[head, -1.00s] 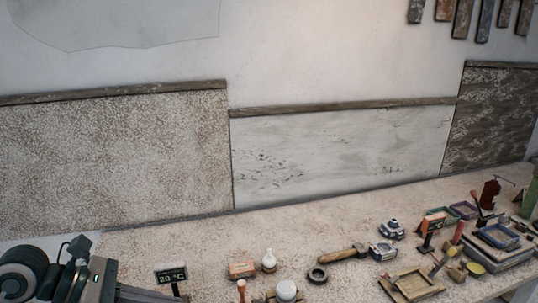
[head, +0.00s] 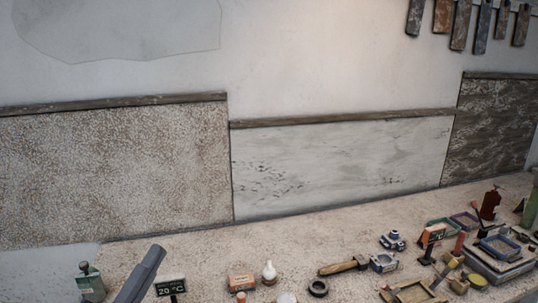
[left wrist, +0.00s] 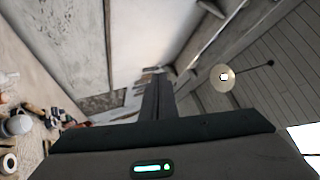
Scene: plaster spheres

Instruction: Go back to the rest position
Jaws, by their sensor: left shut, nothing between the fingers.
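My left gripper (head: 154,254) rises from the bottom edge at the lower left of the head view, its fingers together and pointing up and right. In the left wrist view its dark fingers (left wrist: 158,98) are pressed together in the middle, with nothing between them. It shows in front of the bench, left of the small temperature display (head: 170,286). My right gripper is in neither view.
The bench (head: 215,250) carries a white bottle (head: 268,271), a dark ring (head: 318,288), a wooden-handled tool (head: 343,267), a wooden tray (head: 412,294) and a green bottle (head: 90,284). Clutter fills the right. A lamp (left wrist: 224,77) shows in the left wrist view.

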